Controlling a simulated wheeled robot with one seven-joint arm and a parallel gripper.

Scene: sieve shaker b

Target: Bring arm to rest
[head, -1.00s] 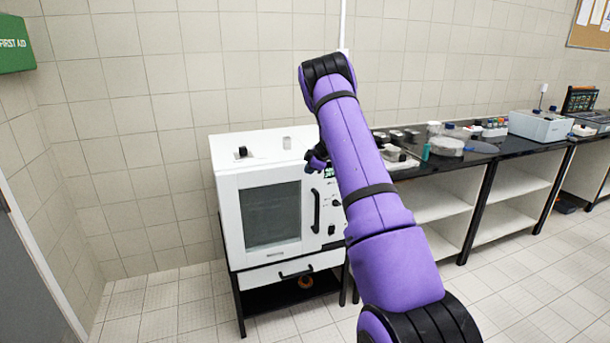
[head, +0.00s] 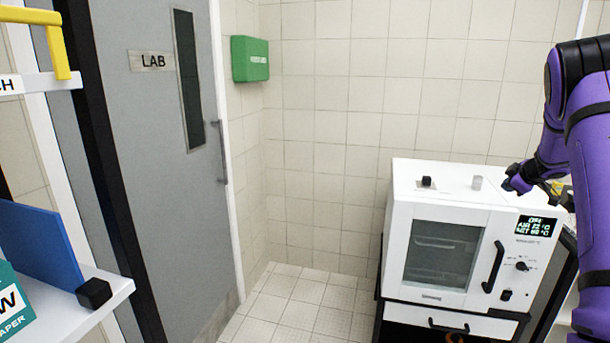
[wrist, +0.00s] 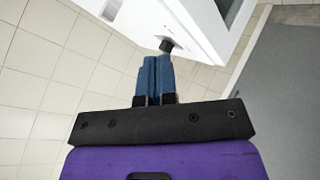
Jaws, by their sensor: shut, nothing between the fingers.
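My purple arm (head: 592,150) stands at the right edge of the head view, partly cut off by the frame. The arm bends down, with its wrist (head: 522,177) beside the right end of the white oven's top. In the wrist view my gripper (wrist: 157,60) is shut, its two blue fingers pressed together with nothing between them. A white cabinet surface (wrist: 195,30) with a black knob (wrist: 167,46) lies just beyond the fingertips in that view. I cannot tell whether the fingertips touch it.
The white oven (head: 400,230) has its door shut and a lit display. A grey lab door (head: 165,200) and a green first-aid box (head: 250,58) are to the left. A white shelf (head: 60,310) with a blue panel fills the lower left. Tiled floor (head: 300,310) is clear between.

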